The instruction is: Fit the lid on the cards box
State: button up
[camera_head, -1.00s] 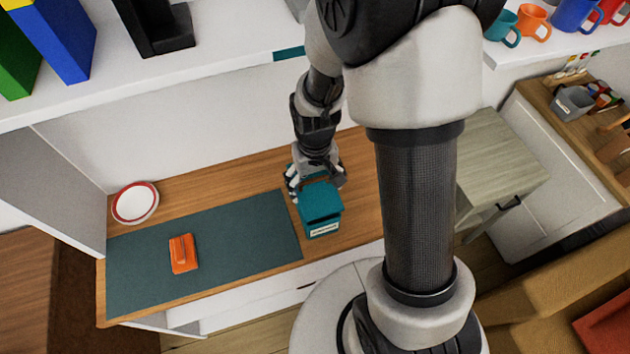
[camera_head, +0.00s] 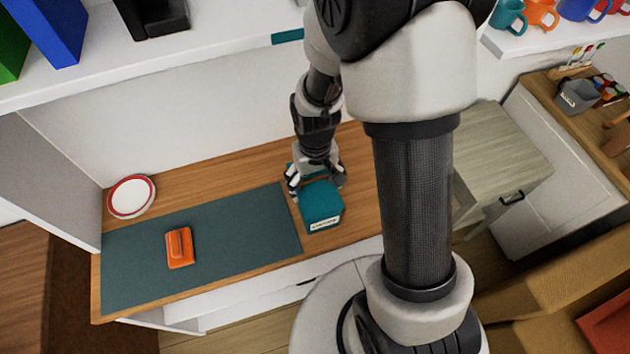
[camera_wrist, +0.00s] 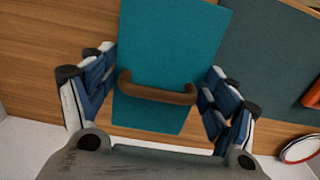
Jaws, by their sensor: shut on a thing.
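The teal cards box (camera_head: 324,215) stands on the wooden desktop, just right of the dark mat, with a pale label on its front. Its teal lid (camera_head: 321,194) lies over the top, and no clear gap shows between lid and box. I cannot tell whether it is fully seated. My gripper (camera_head: 316,180) is at the rear part of the lid. In the wrist view, my gripper (camera_wrist: 157,95) is shut on the lid's brown handle (camera_wrist: 157,90), with fingers at both ends of it. The teal lid (camera_wrist: 170,45) hides the box's inside.
An orange handled piece (camera_head: 179,248) lies on the dark mat (camera_head: 230,235). A white plate with a red rim (camera_head: 131,197) is at the desktop's far left. A white shelf (camera_head: 200,70) hangs above the back. A pale cabinet (camera_head: 500,160) stands right.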

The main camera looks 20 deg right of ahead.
jog(key=o, duration=1.1)
notch_tip(320, 180, up, 12)
jog(key=shift+r, duration=0.1)
jog(key=s+r+t, duration=0.1)
jog(key=s+r, duration=0.3)
jog(key=s+r+t, duration=0.2)
jog(key=s+r, duration=0.2)
jog(key=s, duration=0.1)
jog(key=s+r+t, duration=0.1)
jog(key=s+r, duration=0.4)
jog(key=shift+s+r+t, duration=0.1)
jog(key=shift+s+t, duration=0.15)
jog(key=shift+t, duration=0.05)
